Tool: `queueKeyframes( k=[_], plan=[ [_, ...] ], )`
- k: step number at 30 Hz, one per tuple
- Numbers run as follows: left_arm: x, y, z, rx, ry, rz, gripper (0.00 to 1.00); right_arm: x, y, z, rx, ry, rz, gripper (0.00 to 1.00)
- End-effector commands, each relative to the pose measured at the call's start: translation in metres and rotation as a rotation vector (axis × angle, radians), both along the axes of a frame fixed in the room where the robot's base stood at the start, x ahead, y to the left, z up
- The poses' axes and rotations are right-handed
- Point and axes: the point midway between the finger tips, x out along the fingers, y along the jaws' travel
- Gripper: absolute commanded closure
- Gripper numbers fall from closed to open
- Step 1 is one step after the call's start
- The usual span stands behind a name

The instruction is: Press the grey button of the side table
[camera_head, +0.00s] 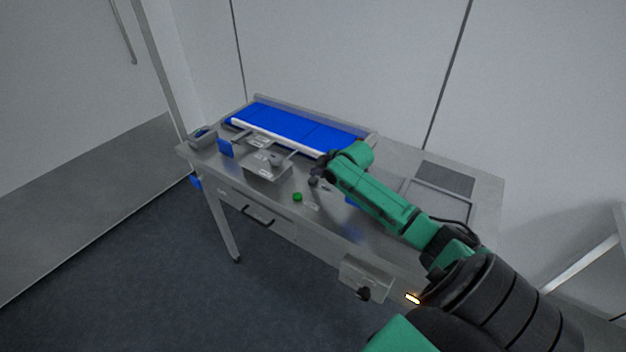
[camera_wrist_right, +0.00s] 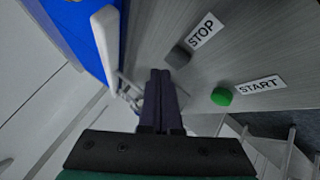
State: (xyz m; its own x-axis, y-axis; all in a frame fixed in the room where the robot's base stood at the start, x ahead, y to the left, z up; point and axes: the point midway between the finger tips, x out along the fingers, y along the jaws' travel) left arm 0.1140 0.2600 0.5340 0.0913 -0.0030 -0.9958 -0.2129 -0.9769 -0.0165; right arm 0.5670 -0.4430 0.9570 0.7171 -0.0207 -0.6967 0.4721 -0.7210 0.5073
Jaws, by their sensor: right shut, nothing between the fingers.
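The grey button (camera_wrist_right: 179,57) sits on the metal top of the side table (camera_head: 380,225), beside the STOP label (camera_wrist_right: 202,29). In the head view it is a small dark spot (camera_head: 313,182), close to my gripper. My right gripper (camera_wrist_right: 160,74) is shut and empty. In the wrist view its fingertips appear just left of and below the grey button; I cannot tell whether they touch it. In the head view my right gripper (camera_head: 322,169) is partly hidden by its own wrist. My left gripper is not in view.
A green button (camera_head: 297,197) with a START label (camera_wrist_right: 257,86) sits near the front edge. A blue conveyor belt (camera_head: 290,128) runs along the back. A metal tray (camera_head: 267,166) stands left of the buttons. A control box (camera_head: 365,278) hangs at the front.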

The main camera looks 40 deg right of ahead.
Motion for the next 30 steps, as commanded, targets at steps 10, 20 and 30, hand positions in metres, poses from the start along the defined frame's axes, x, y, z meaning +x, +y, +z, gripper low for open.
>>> queueKeyframes(
  k=[10, 20, 30],
  plan=[
    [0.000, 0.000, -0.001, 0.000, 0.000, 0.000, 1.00, 0.000, 0.000, -0.009, 0.000, 0.001, -0.001, 1.00],
    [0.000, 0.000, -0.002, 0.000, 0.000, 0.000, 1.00, 0.000, 0.000, -0.009, 0.000, 0.000, 0.000, 1.00],
    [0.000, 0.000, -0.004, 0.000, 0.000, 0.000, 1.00, 0.000, 0.000, -0.013, 0.000, 0.000, 0.000, 1.00]
  ],
)
